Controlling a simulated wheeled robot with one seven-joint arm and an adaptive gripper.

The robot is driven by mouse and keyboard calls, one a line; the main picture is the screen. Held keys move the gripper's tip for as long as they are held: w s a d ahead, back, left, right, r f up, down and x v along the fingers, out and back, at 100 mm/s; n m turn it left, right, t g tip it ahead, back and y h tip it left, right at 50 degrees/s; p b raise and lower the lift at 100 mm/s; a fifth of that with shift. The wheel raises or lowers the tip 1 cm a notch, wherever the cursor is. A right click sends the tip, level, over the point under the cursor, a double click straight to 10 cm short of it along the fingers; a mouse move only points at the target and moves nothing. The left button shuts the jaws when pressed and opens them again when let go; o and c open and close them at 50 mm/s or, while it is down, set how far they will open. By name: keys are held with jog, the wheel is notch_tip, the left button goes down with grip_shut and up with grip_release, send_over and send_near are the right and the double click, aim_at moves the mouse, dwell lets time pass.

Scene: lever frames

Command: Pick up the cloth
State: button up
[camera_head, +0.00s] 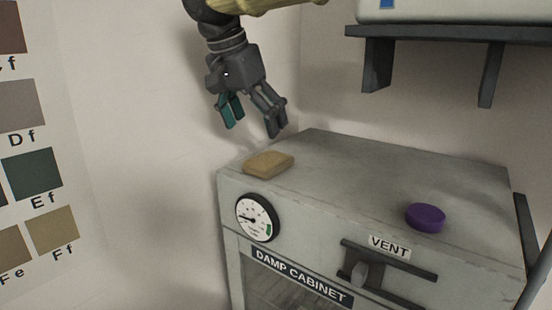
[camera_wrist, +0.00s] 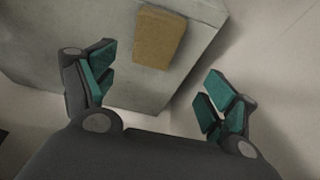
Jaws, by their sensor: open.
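The cloth (camera_head: 269,164) is a tan, folded, block-like piece lying flat on top of the grey cabinet, near its front left corner. In the wrist view the cloth (camera_wrist: 160,37) lies at the top, ahead of the space between the fingers. My gripper (camera_head: 252,128) is open and empty, above the cabinet's left side and apart from the cloth. Its teal-padded fingers are spread in the wrist view (camera_wrist: 155,98). Nothing hides the cloth in either view.
The damp cabinet (camera_head: 400,170) has a round gauge (camera_head: 258,218) and a vent lever (camera_head: 361,271) on its front. A purple round object (camera_head: 425,217) sits on its top at the right. A dark wall shelf (camera_head: 450,35) hangs above. The middle of the cabinet top is clear.

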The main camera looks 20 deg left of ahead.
aim_at(268, 159)
jog(key=shift+s+d+f, duration=0.15)
jog(key=shift+s+f, duration=0.2)
jog(key=shift+s, duration=0.2)
jog(key=shift+s+d+f, duration=0.15)
jog(key=shift+s+f, duration=0.15)
jog(key=shift+s, duration=0.2)
jog(key=w+f, duration=0.1)
jog(key=w+f+p, duration=0.1)
jog(key=w+f, duration=0.1)
jog(key=w, duration=0.1)
jog(key=shift+d+f, duration=0.1)
jog(key=shift+d, duration=0.15)
jog(key=shift+s+d+f+p, duration=0.1)
jog(key=shift+d+f+p, duration=0.2)
jog(key=shift+f+p, duration=0.45)
jog(key=shift+s+d+f, duration=0.1)
jog(key=shift+s+f, duration=0.35)
jog(key=shift+w+f, duration=0.55)
jog(key=shift+w, duration=0.25)
jog(key=shift+s+r, duration=0.25)
jog(key=shift+s, duration=0.25)
jog(key=shift+w+f, duration=0.2)
jog(key=shift+w, duration=0.1)
jog(key=shift+s+p, duration=0.1)
jog(key=shift+p, duration=0.2)
jog(key=shift+s, duration=0.1)
